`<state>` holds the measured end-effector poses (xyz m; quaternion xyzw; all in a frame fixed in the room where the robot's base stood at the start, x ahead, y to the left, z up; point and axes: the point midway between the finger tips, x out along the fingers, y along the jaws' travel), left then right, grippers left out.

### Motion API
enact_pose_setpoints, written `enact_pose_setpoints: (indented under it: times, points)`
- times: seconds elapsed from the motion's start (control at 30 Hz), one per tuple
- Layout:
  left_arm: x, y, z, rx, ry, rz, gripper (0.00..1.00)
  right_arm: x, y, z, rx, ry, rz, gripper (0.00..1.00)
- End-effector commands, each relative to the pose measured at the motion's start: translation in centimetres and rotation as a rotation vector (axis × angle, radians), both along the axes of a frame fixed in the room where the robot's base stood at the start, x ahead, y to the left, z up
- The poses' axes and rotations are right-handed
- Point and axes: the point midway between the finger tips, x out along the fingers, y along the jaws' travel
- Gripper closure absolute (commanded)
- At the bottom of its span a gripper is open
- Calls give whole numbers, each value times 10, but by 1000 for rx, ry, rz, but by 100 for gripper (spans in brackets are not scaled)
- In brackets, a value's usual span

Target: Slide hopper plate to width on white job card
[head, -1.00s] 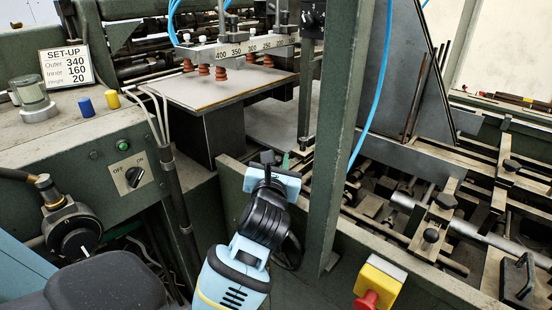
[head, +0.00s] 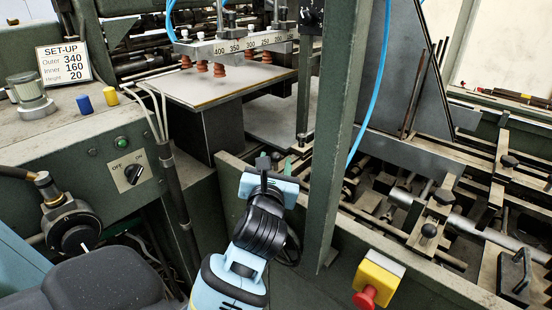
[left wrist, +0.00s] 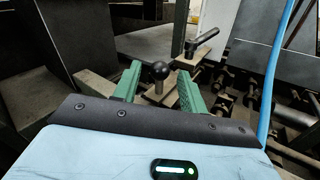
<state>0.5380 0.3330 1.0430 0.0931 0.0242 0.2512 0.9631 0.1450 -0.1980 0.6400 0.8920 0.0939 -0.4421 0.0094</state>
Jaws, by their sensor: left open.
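The white job card (head: 64,65) in the head view reads SET-UP, Outer 340, Inner 160, Height 20. A scale bar (head: 235,46) marked 400 to 200 hangs above a flat board (head: 215,88). My left gripper (head: 275,163) is below and right of that board, by the machine's green side wall. In the left wrist view its green fingers (left wrist: 160,78) are open. A black ball knob (left wrist: 158,71) appears between them; I cannot tell whether they touch it. A black T-handle (left wrist: 202,42) stands beyond. I cannot tell which part is the hopper plate. My right gripper is out of view.
A green upright post (head: 341,130) stands just right of my left gripper. A blue hose (head: 378,90) runs behind it. A red stop button (head: 366,296) on a yellow box is at lower right. Rods and clamps (head: 436,215) fill the right side.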

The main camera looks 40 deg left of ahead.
Motion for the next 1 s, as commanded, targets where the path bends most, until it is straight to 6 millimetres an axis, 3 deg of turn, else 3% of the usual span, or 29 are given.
enact_pose_setpoints:
  times: [0.1,0.33,1.0]
  points:
    - [-18,-10,-2,-2,2,-2,58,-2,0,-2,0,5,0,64]
    - [-39,-22,-1,-1,2,-1,58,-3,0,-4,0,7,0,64]
    - [-43,-23,-1,10,3,4,58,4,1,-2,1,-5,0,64]
